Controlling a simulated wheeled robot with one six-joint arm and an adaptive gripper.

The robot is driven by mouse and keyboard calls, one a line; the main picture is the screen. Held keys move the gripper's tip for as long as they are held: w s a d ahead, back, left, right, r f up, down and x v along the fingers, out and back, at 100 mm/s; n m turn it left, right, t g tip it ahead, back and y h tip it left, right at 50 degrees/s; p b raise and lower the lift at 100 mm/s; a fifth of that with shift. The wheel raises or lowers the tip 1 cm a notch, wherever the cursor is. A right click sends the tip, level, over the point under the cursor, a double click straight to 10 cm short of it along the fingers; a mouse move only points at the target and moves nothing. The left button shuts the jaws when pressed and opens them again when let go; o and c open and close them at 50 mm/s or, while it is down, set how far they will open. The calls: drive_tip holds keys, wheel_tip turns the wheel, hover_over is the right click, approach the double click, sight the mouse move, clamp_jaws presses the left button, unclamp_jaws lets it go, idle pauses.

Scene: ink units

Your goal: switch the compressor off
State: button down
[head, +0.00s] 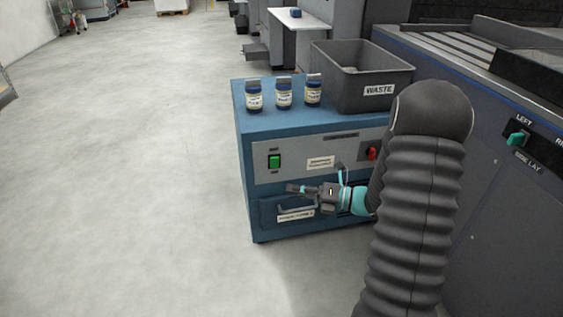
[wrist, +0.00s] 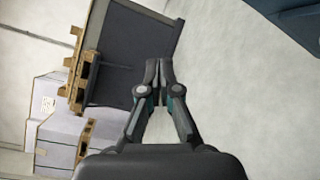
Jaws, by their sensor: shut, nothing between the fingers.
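The compressor appears to be the blue cabinet (head: 246,200) with a grey front panel, in the head view. A green rocker switch (head: 274,161) sits at the left of that panel. A red knob (head: 371,153) sits at the right of it, partly beside my arm. My gripper (head: 291,188) is shut and empty, in front of the cabinet below the panel, its fingers pointing left. It looks lower than the green switch and a little to its right. In the wrist view my gripper (wrist: 159,66) shows its fingertips together; neither switch nor knob is seen there.
My arm hides part of the cabinet. Floor at left is clear.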

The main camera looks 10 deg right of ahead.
drive_tip(key=w+d+f+m+t+h, duration=0.1)
drive_tip(key=w+d+f+m+t, duration=0.2)
drive_tip(key=d+f+m+t, duration=0.1)
drive_tip(key=d+m+t, duration=0.1)
drive_tip(key=d+m, duration=0.1)
drive_tip(key=m, duration=0.1)
drive_tip(key=shift+w+d+h+p, duration=0.2)
drive_tip(key=shift+d+h+p, duration=0.1)
drive_tip(key=shift+d+h, duration=0.1)
drive_tip(key=shift+a, duration=0.1)
approach(272, 160)
drive_tip(key=s+a+x, duration=0.1)
drive_tip(key=x, duration=0.4)
drive_tip(key=shift+w+d+f, duration=0.1)
drive_tip(key=shift+w+f, duration=0.05)
drive_tip(key=shift+w, duration=0.75)
